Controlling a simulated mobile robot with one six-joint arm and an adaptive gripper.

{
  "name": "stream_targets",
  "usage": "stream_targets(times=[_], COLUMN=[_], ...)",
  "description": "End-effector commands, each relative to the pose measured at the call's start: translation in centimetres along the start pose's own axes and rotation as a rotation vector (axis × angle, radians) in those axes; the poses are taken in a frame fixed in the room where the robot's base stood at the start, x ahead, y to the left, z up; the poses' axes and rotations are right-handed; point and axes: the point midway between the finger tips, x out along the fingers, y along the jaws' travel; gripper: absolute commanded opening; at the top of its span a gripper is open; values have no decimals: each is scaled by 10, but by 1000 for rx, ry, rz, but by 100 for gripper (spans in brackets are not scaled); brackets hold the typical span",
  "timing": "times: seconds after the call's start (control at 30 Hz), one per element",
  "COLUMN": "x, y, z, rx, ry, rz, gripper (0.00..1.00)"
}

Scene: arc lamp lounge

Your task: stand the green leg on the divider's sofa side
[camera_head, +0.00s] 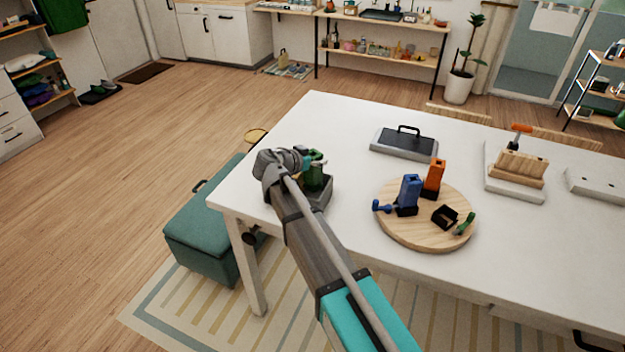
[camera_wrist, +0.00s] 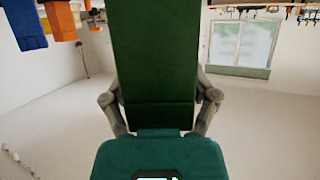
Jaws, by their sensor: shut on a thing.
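The green leg (camera_head: 314,178) is a dark green block, held roughly upright in my gripper (camera_head: 303,163). In the head view it is at or just above a dark grey open tray (camera_head: 323,195) near the table's left end. I cannot tell whether the leg's lower end touches the tray's floor. My arm hides much of the tray, and its divider cannot be made out. In the wrist view the green leg (camera_wrist: 155,60) fills the middle, with a finger linkage on each side. No sofa can be made out.
A round wooden board (camera_head: 405,236) right of the tray carries upright blue (camera_head: 410,190) and orange (camera_head: 434,177) pieces, a black holder (camera_head: 445,215) and a small green piece (camera_head: 465,223). A grey case (camera_head: 404,145) stands behind. A teal bench (camera_head: 205,235) is left of the table.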

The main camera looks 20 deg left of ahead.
Motion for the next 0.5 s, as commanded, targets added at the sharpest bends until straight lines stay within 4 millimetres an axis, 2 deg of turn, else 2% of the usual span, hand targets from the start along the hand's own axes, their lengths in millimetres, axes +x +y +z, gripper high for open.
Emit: stream_targets(times=[0.03,0.13,0.5], x=[3,5,5], y=[0,0,0], z=[8,12,14], rx=[0,0,0], ry=[1,1,1], rz=[0,0,-1], gripper=[13,13,13])
